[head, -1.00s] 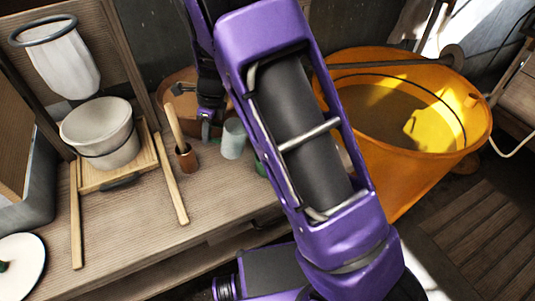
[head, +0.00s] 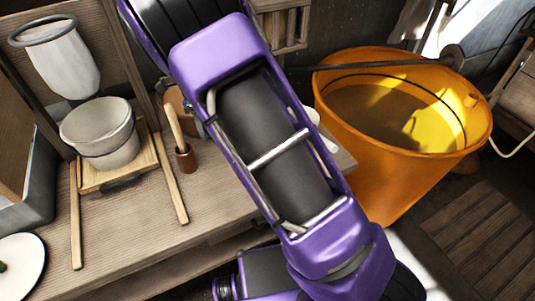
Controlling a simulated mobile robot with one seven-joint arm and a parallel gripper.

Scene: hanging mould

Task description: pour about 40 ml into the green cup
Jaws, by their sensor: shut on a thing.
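The green cup is not in sight; my purple arm covers the middle of the bench. My gripper is hidden behind that arm, so its fingers and anything between them cannot be seen. The pale grey-blue cup seen earlier is also hidden now. Two small pale rounded shapes show just right of the arm, near the bench's right end; I cannot tell what they are.
A brown holder (head: 185,160) with a wooden-handled tool and a brown bowl (head: 178,105) stand left of my arm. A white pot (head: 100,135) sits on a wooden frame under a hanging white bag (head: 62,62). A large orange tub (head: 400,185) is at right.

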